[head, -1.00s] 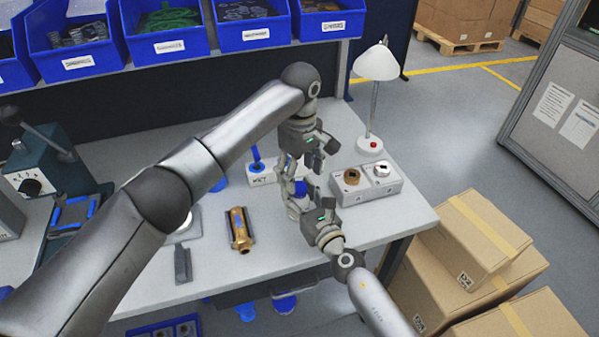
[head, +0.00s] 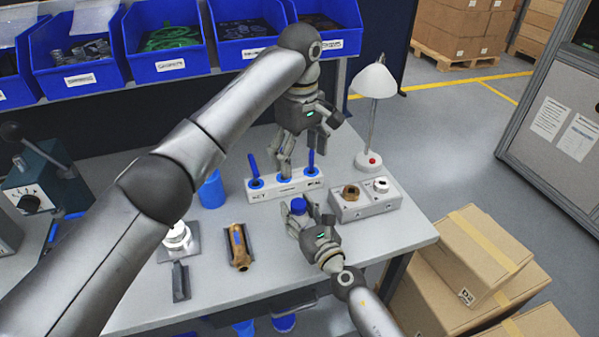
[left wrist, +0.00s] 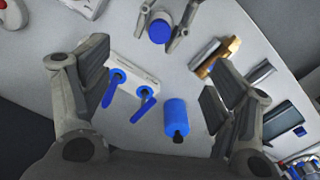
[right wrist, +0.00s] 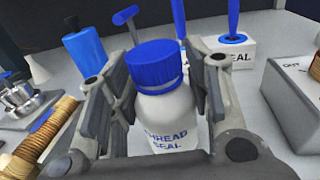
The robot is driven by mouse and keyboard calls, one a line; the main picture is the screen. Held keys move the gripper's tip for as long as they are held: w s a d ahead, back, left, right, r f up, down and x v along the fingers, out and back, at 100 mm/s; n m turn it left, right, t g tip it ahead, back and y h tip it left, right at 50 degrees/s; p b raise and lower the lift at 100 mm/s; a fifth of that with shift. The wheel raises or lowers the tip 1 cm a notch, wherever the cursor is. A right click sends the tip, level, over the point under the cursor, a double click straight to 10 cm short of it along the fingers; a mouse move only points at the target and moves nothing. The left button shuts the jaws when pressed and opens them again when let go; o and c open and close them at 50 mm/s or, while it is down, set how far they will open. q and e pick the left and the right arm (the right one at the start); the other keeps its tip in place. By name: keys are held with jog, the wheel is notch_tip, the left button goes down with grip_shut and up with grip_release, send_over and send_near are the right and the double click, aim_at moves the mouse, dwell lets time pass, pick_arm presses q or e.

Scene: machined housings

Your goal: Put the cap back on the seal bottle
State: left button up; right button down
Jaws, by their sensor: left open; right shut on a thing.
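The seal bottle (right wrist: 165,118) is white, with "THREAD SEAL" on its front in the right wrist view. The blue cap (right wrist: 154,64) sits on its neck and looks level; I cannot tell how tight it is. In the head view the cap (head: 299,204) shows at my right gripper (head: 304,214), which is shut around the bottle and holds it upright. The capped bottle also shows at the top of the left wrist view (left wrist: 160,32). My left gripper (head: 303,152) is open and empty, behind the bottle and above the white rack.
The white labelled rack (head: 286,188) holds blue-handled tools behind the bottle. A blue cylinder (head: 212,190) stands left of it. A grey block (head: 367,205) with two fittings and a lamp (head: 375,85) stand right. A brass part (head: 239,248) lies in front left.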

jog(key=c, duration=0.6)
grip_release()
jog(key=shift+c, duration=0.2)
pick_arm(q)
notch_tip(320, 180, up, 2)
jog(key=shift+r, duration=0.1)
pick_arm(e)
jog(key=shift+s, duration=0.1)
jog(key=v, duration=1.1)
jog(key=shift+s+d, duration=0.2)
jog(key=shift+s, duration=0.15)
